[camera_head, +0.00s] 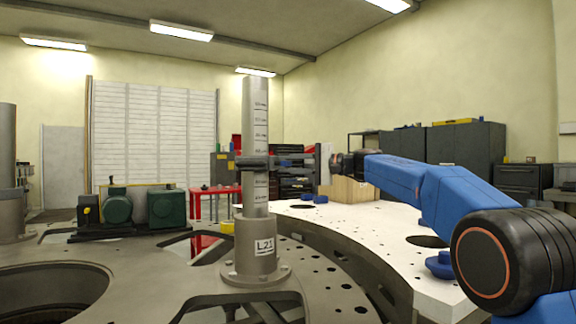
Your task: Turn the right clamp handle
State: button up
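A grey upright post (255,130) with a printed scale and a label at its foot stands on the turret plate (190,272), left of centre. A dark clamp (256,162) crosses the post at mid-height. Its right handle (286,161) looks like a short dark bar sticking out to the right. My blue arm reaches in from the right, and my gripper (322,160) points left at the height of that handle. It is small and dark against the background. I cannot tell whether its fingers touch the handle or how far apart they are.
A white curved table (370,238) with blue knobs (439,264) and a cardboard box (347,190) lies under my arm. The plate has a large round opening (50,290) at left. A green motor and pump unit (130,208) sits behind; grey cabinets (465,147) line the right wall.

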jog(key=shift+o, duration=0.2)
jog(key=v, duration=1.7)
jog(key=shift+d, duration=0.2)
jog(key=s+d+f+h, duration=0.3)
jog(key=s+f+h, duration=0.5)
jog(key=s+f, duration=1.15)
jog(key=s+d+f+n+h, duration=0.2)
jog(key=s+d+f+h, duration=0.2)
jog(key=s+d+f, duration=0.4)
jog(key=s+d+f+n+h, duration=0.1)
jog(key=s+d+f+h, duration=0.4)
jog(key=s+f, duration=1.5)
jog(key=shift+s+d+n+g, duration=0.4)
jog(key=shift+s+d, duration=0.15)
jog(key=shift+d, duration=0.9)
